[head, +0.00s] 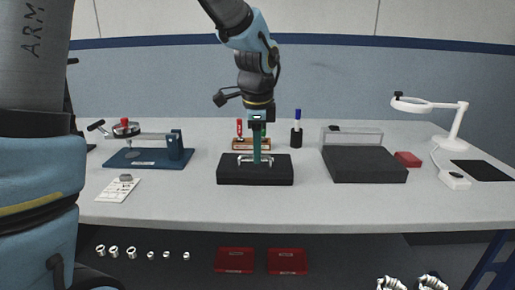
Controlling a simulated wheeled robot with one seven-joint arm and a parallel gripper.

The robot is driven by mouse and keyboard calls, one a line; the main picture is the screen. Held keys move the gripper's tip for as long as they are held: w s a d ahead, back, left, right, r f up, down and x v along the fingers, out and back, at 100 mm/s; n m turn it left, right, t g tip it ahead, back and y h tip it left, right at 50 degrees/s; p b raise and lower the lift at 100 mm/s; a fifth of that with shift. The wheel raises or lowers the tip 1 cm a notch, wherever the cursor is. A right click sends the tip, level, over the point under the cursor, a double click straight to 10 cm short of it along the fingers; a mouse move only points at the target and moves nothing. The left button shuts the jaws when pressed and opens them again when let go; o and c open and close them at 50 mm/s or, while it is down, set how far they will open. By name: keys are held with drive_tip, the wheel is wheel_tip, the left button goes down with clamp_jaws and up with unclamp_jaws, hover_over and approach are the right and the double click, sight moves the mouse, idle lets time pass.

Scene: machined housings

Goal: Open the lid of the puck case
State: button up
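A low black box (254,175) sits at the middle of the table, with a bright metal piece (244,159) on its top that looks like a handle. At its right a larger dark grey box (364,166) has a clear panel (353,137) standing upright along its back. Neither carries a readable label, so I cannot tell for certain which is the puck case. Contact and the finger gap cannot be made out.
A blue fixture (148,158) with a clamp and a white card (118,189) stand left. A wooden rack (250,144) and a marker holder (296,138) are behind the black box. A red block (407,159) and a ring lamp (452,141) stand right. The table's front strip is mostly clear.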

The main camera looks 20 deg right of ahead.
clamp_jaws()
idle(1.2)
